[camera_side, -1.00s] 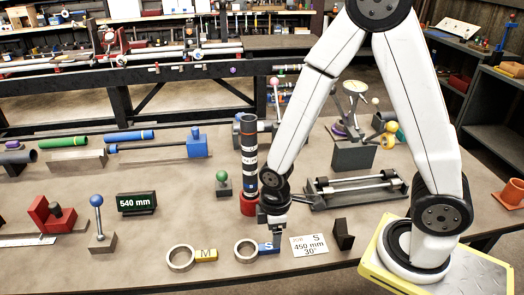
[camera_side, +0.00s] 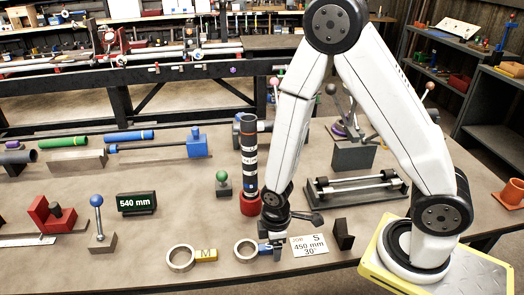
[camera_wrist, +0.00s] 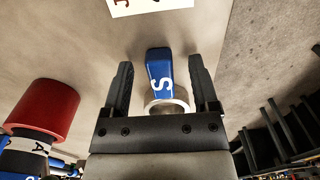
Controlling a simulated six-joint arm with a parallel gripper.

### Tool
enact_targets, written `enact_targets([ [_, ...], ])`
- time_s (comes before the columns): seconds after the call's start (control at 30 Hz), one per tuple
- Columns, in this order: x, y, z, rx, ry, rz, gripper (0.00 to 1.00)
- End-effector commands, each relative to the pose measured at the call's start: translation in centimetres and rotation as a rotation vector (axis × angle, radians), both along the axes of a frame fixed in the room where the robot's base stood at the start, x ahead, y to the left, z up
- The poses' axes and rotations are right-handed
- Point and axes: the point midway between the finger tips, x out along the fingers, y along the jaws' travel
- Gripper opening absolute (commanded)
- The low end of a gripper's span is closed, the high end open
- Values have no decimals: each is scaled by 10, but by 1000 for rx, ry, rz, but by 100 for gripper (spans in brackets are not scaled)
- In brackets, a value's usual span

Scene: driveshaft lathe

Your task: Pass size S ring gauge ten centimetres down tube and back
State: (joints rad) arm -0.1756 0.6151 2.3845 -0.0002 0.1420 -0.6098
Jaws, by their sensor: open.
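The size S ring gauge, a pale ring (camera_side: 244,251) with a blue handle, lies flat on the bench. In the wrist view its blue handle (camera_wrist: 158,68) with a white S lies between my fingers, with gaps on both sides; the ring (camera_wrist: 168,105) is partly hidden by the gripper body. My gripper (camera_side: 273,246) is low over the handle, open and empty; its fingers also show in the wrist view (camera_wrist: 161,75). The dark tube (camera_side: 250,150) with white bands stands upright in a red base (camera_side: 250,204), behind the ring gauge. The base also shows in the wrist view (camera_wrist: 45,108).
The M ring gauge (camera_side: 181,258) lies left of the S gauge. A white card (camera_side: 309,245) and a dark wedge (camera_side: 343,235) are to the right. A green-knobbed stand (camera_side: 223,184) is left of the tube; a rod fixture (camera_side: 356,190) is behind right.

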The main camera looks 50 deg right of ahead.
Motion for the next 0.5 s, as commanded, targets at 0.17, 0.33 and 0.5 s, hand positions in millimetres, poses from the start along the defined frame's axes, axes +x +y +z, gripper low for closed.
enact_targets([
  [0.17,0,0,0,0,0,0,76],
  [0.33,0,0,0,0,0,0,76],
  [0.5,0,0,0,0,0,0,61],
])
